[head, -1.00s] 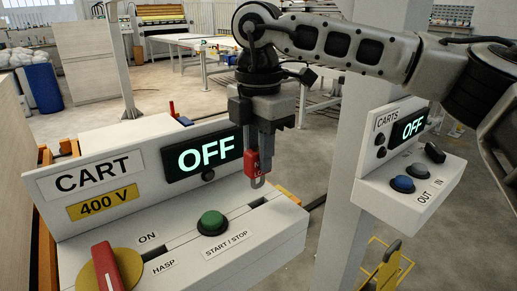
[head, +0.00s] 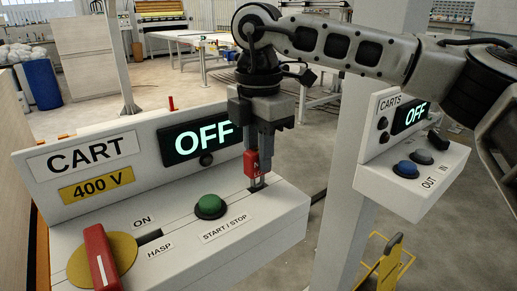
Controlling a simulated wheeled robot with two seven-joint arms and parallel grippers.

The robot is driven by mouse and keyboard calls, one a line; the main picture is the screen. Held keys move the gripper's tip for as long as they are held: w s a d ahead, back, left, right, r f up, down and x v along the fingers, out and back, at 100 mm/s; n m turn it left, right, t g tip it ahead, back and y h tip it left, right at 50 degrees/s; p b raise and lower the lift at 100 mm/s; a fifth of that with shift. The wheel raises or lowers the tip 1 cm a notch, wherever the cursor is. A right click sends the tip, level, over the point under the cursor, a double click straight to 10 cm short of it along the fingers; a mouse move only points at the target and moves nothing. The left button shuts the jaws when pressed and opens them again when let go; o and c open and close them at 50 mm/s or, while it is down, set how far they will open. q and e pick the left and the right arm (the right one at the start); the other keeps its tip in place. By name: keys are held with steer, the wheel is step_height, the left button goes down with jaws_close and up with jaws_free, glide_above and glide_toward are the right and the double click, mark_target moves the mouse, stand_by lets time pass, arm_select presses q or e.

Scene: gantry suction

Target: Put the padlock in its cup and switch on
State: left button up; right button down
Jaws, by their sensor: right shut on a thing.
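The red padlock (head: 251,162) hangs shackle down from my right gripper (head: 254,147), which is shut on it. Its shackle tip is at a small dark opening (head: 257,187) at the right end of the cart console's (head: 290,207) top; I cannot tell whether it is inside. I cannot tell whether this opening is the cup. A red rotary handle (head: 101,257) on a yellow disc (head: 127,250) sits at the front left, near the ON and HASP labels. A green START/STOP button (head: 210,205) lies between them. The cart display (head: 181,145) reads OFF. My left gripper is out of view.
A second console (head: 385,190), marked CARTS, with blue and black buttons, is on the pillar (head: 340,190) at right; its display (head: 409,117) reads OFF. A yellow folding stand (head: 383,262) is on the floor below. Tables stand far behind.

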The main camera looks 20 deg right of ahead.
steer(key=shift+f+b, duration=1.1)
steer(key=shift+f, duration=0.35)
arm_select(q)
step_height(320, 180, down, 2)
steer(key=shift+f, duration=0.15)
arm_select(e)
steer(key=c, duration=1.1)
jaws_free()
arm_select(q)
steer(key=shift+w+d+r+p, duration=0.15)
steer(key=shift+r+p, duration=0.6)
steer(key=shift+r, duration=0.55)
arm_select(e)
steer(key=shift+r, duration=8)
